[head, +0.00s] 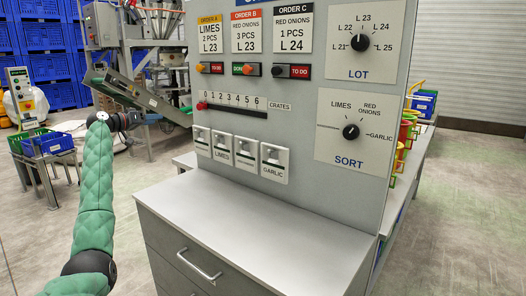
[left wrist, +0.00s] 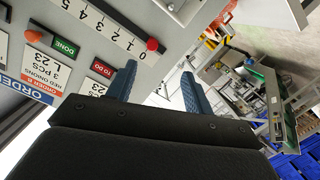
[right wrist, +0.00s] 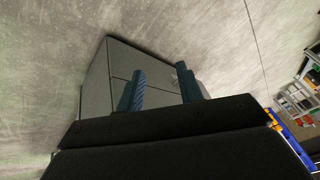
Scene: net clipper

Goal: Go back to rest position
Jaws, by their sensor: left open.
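My left arm in its green quilted sleeve reaches up at the left of the head view. Its dark gripper (head: 130,120) is to the left of the grey control panel (head: 300,140) and apart from it. In the left wrist view the two blue fingers (left wrist: 158,88) stand apart with nothing between them, and the panel's 0 to 6 scale is at upper left. My right gripper (right wrist: 161,88) shows only in its wrist view; its blue fingers are apart and empty, with a grey drawer cabinet (right wrist: 120,65) beyond them.
The panel carries a LOT dial (head: 359,43), a SORT dial (head: 351,131), order sliders, a red CRATES knob (head: 202,105) at 0 and several switches. A grey counter (head: 255,215) with a drawer stands in front. Blue crates (head: 47,143) are at left. Open floor lies at right.

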